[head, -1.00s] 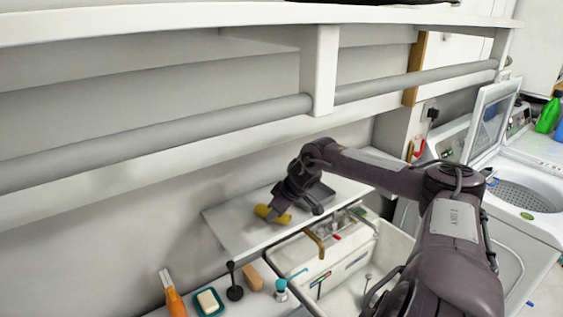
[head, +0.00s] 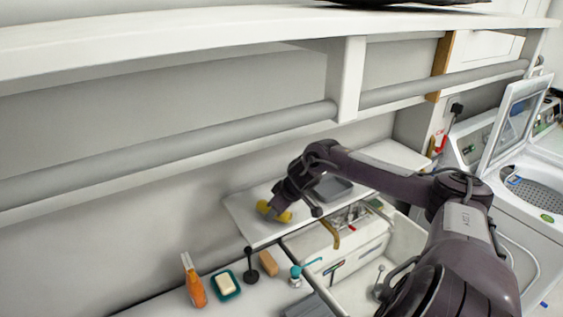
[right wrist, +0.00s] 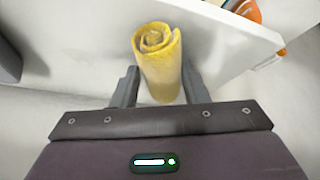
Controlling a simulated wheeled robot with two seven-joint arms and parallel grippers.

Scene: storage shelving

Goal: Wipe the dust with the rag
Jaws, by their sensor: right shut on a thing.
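A rolled yellow rag (right wrist: 158,62) stands out from between the fingers of my right gripper (right wrist: 158,88) in the right wrist view. My right gripper is shut on it. In the head view the yellow rag (head: 265,208) is at the end of my right gripper (head: 276,207), over the left part of a white shelf board (head: 245,228). I cannot tell whether the rag touches the board. No dust can be made out on the board. My left gripper is not in view.
A dark grey tray (head: 332,188) lies on the board to the right of my gripper. Below are an orange bottle (head: 195,284), a soap dish (head: 224,285), a brown block (head: 268,263) and a sink (head: 400,240). A grey rail (head: 230,125) runs above. Washers stand at right.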

